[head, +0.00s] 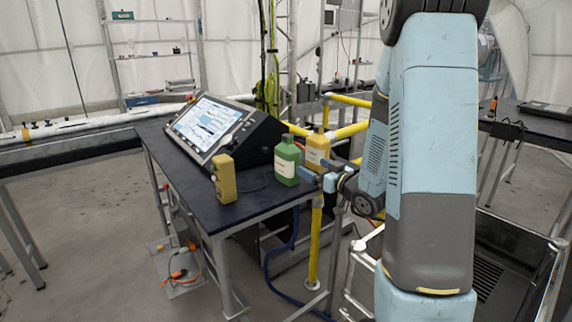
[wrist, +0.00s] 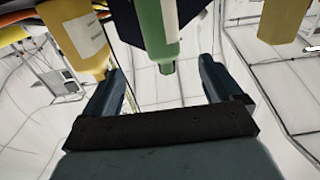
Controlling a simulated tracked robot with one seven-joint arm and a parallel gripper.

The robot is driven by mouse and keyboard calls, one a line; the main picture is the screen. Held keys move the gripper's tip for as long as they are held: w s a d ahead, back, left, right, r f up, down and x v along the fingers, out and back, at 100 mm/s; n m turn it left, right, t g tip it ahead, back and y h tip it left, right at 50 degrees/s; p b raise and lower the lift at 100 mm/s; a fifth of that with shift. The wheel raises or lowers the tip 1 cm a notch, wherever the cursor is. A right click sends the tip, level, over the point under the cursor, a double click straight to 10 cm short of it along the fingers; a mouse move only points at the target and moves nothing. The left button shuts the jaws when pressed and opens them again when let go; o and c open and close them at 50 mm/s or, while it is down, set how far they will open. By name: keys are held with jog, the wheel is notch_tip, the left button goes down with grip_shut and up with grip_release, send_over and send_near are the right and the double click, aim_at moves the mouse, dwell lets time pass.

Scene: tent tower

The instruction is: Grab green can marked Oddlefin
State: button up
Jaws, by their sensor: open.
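A green can (head: 287,162) with a pale label stands upright near the right edge of the dark table; the label text is too small to read. My gripper (head: 328,181) is close to its right side in the head view, partly hidden by my arm. In the wrist view, which looks upside down, my open gripper (wrist: 163,70) has one finger on each side of the picture. The green can (wrist: 157,30) shows beyond and between the fingertips, with its cap toward me. Nothing is held.
A yellow can (head: 317,151) with a label stands just behind the green one and shows near the left finger in the wrist view (wrist: 78,40). Another yellow can (head: 224,180) stands at the table's front. A tilted screen console (head: 225,128) sits behind. Yellow rails (head: 350,130) run behind.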

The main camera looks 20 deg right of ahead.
aim_at(287, 154)
jog(key=x, duration=1.3)
jog(key=shift+w+a+r, duration=0.1)
jog(key=shift+w+a, duration=0.15)
jog(key=shift+a, duration=0.1)
jog(key=shift+c, duration=0.3)
jog(key=c, duration=1.3)
jog(key=shift+c, duration=0.8)
jog(key=shift+r, duration=0.15)
